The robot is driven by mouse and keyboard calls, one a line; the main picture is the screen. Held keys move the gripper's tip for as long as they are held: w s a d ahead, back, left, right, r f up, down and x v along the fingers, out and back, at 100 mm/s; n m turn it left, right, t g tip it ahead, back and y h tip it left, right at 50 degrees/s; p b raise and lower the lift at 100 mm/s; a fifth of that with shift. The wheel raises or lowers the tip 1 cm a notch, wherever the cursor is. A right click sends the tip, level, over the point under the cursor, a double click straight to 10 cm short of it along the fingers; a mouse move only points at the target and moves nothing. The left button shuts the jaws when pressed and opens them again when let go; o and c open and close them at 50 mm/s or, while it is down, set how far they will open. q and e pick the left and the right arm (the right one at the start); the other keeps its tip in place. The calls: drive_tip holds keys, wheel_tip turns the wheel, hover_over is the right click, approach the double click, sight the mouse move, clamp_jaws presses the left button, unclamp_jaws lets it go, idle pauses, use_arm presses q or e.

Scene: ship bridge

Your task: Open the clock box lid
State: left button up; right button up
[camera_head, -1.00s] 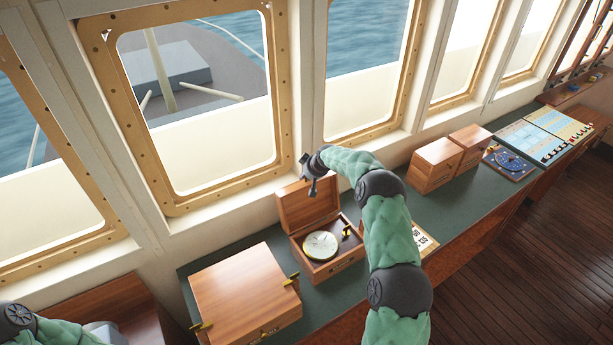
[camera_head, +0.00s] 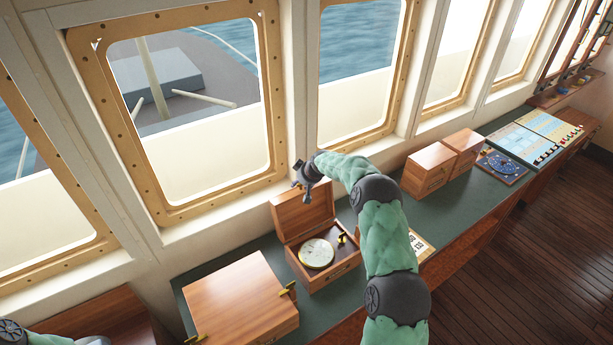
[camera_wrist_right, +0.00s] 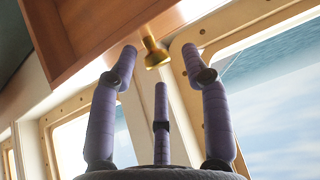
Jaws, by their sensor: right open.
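The clock box (camera_head: 345,268) is a small wooden case on the green counter, with a round white-faced clock (camera_head: 316,253) inside. Its lid (camera_head: 303,214) stands raised at the back, and the box is open. My right gripper (camera_head: 303,192) is at the lid's upper edge, with its fingers spread. In the right wrist view, the open gripper (camera_wrist_right: 160,62) has its fingertips around a brass knob (camera_wrist_right: 155,52) beside the wooden lid (camera_wrist_right: 85,40). Whether a finger touches the knob is unclear. My left arm shows only at the lower left corner; its gripper is out of view.
A larger closed wooden box (camera_head: 240,298) stands left of the clock box on the green counter (camera_head: 465,193). Two wooden boxes (camera_head: 430,168) and a blue dial plate (camera_head: 502,165) are further right. Window frames (camera_head: 275,110) rise close behind the lid.

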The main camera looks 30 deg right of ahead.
drive_tip(key=v, duration=1.1)
drive_tip(key=shift+r, duration=0.2)
drive_tip(key=shift+s+f, duration=0.1)
drive_tip(key=shift+s, duration=0.05)
